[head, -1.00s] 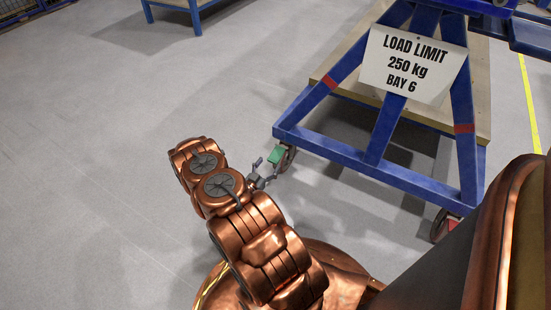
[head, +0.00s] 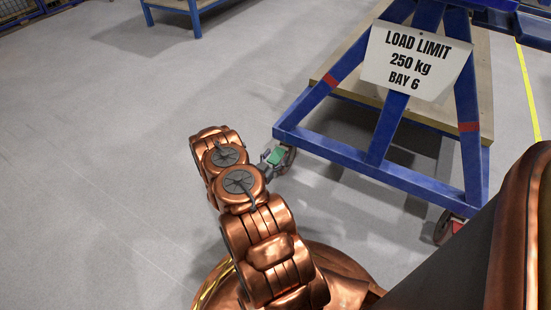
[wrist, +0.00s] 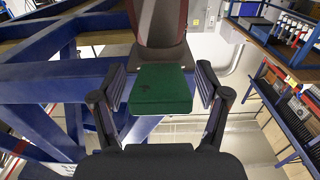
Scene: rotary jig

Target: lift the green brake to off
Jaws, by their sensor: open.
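The green brake (head: 276,156) is a small pedal on the caster at the near left corner of the blue jig frame. In the wrist view the green brake (wrist: 162,90) lies between the two fingers of my gripper (wrist: 160,97), with a finger on each side. The fingers are apart, and a small gap shows at each side of the pedal. The caster wheel (wrist: 160,22) is just beyond the pedal. In the head view my gripper (head: 265,160) is at the pedal, partly hidden by my arm.
The blue jig frame (head: 375,170) stands above the casters and carries a load limit sign (head: 416,62). A red brake (head: 457,226) is on the caster at the right. A blue table (head: 195,18) stands far back. The floor at the left is clear.

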